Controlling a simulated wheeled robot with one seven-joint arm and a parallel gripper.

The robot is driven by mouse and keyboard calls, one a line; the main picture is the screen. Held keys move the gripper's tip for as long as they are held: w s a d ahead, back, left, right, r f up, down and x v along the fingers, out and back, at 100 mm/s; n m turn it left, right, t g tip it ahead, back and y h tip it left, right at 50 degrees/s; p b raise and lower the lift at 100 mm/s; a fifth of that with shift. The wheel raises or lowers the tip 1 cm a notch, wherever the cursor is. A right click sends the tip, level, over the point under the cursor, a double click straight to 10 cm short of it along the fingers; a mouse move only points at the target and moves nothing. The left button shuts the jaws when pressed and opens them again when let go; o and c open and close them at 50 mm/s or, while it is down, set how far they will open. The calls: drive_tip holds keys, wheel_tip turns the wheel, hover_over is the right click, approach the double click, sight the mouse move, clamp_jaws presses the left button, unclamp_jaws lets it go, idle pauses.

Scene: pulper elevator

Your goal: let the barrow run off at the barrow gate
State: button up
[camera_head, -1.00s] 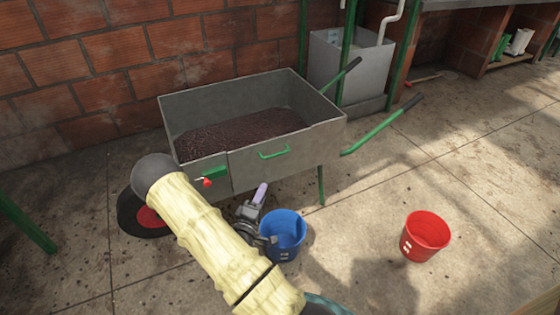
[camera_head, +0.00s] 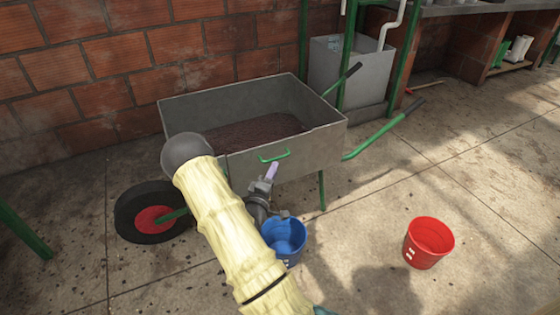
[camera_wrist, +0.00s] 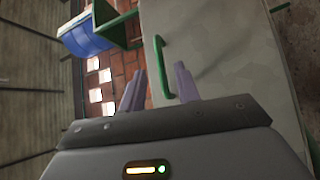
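The grey barrow (camera_head: 320,150) stands by the brick wall with dark pulp or berries in its tray. Its gate is the front panel with a green handle (camera_head: 275,154); the panel looks closed. My gripper (camera_head: 270,172) is just below that handle. In the wrist view, my gripper (camera_wrist: 160,88) is open, its two pale purple fingers apart, with the green handle (camera_wrist: 162,65) appearing between them. I cannot tell if they touch it.
A blue bucket (camera_head: 285,237) stands on the floor below my gripper. A red bucket (camera_head: 429,242) stands farther right. A grey tank (camera_head: 350,72) is behind the barrow. The wrist view shows a blue drum (camera_wrist: 85,38). Floor between the buckets is clear.

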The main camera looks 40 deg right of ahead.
sight(280, 157)
drive_tip(key=b+x, duration=0.1)
drive_tip(key=x, duration=0.6)
drive_tip(key=shift+w+d+b, duration=0.1)
drive_tip(key=shift+b, duration=0.3)
clamp_jaws()
